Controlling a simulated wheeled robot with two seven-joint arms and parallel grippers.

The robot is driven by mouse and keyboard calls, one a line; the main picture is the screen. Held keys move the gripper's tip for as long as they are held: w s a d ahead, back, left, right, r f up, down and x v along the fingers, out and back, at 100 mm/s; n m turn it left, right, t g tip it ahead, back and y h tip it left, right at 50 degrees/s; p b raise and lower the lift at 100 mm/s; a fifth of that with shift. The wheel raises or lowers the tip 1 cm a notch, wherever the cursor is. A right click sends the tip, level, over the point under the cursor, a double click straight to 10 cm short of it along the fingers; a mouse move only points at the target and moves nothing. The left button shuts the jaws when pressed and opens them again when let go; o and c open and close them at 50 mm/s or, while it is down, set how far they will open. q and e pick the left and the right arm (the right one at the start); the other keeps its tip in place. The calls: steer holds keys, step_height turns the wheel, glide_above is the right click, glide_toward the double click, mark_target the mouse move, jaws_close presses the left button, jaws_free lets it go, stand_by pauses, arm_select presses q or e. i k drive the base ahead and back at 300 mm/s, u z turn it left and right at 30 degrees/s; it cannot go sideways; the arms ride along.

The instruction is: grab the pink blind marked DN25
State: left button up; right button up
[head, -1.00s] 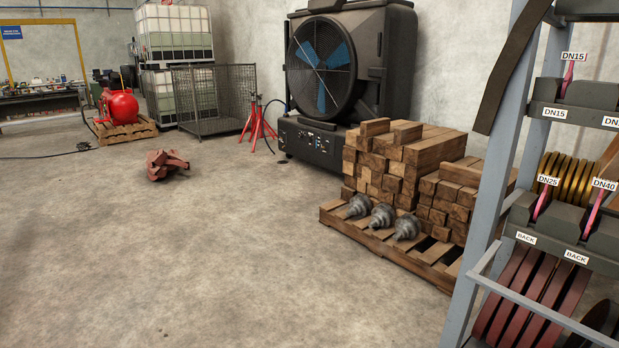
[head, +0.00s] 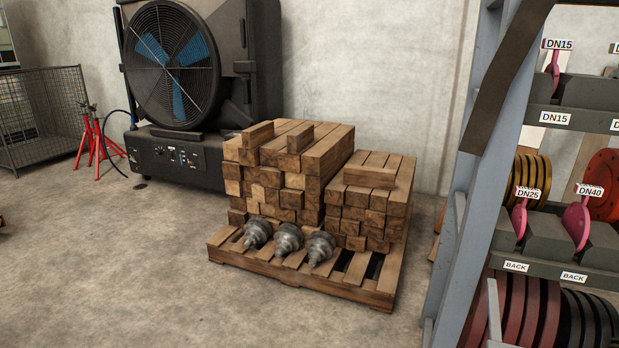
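The pink blind marked DN25 (head: 519,221) stands upright in a dark slotted holder on the middle level of the rack at the right. Its white DN25 tag (head: 527,193) is at the top. A similar pink blind marked DN40 (head: 577,222) stands to its right in the same row. Another pink blind, marked DN15 (head: 552,72), stands on the level above. Neither of my grippers is in the head view.
The grey rack (head: 464,230) has a post and a brace in front of its left side. A pallet (head: 385,287) with stacked timber and several metal fittings stands left of it. A large fan (head: 170,65) is behind. The floor (head: 110,270) at front left is clear.

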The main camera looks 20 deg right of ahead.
mark_target(518, 218)
steer(key=z, duration=1)
steer(key=i, duration=0.85)
steer(key=z, duration=0.7)
